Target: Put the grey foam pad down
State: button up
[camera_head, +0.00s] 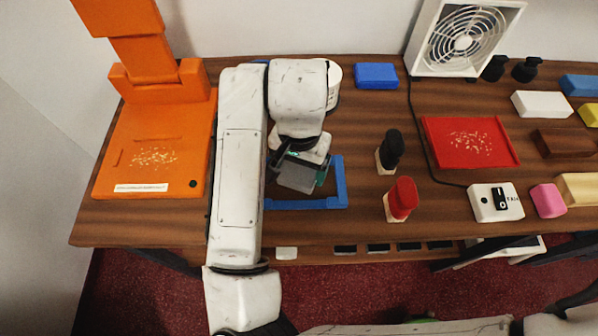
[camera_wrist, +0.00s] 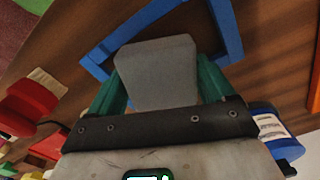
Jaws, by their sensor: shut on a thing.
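The grey foam pad (camera_head: 298,175) is held in my gripper (camera_head: 300,178), above the wooden counter. In the wrist view the grey pad (camera_wrist: 157,70) sits between the two green fingers of my gripper (camera_wrist: 160,85), which are shut on it. A blue frame (camera_head: 338,185) lies on the counter under and around the gripper; my arm hides its left part. In the wrist view two bars of the blue frame (camera_wrist: 100,62) show beyond the pad. I cannot tell whether the pad touches the counter.
An orange machine (camera_head: 150,140) stands at the left. A black-topped stamp (camera_head: 391,150) and a red-topped stamp (camera_head: 401,199) stand right of the frame. Further right are a red tray (camera_head: 510,155), a white switch box (camera_head: 494,203), and a fan (camera_head: 463,40). A blue block (camera_head: 376,76) lies behind.

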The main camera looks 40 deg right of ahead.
aim_at(299, 176)
jog(key=shift+f, duration=1.55)
jog(key=shift+f, duration=0.2)
jog(key=o, duration=0.9)
jog(key=shift+c, duration=0.2)
notch_tip(299, 176, up, 12)
jog(key=shift+r+p, duration=0.2)
jog(key=shift+p, duration=0.5)
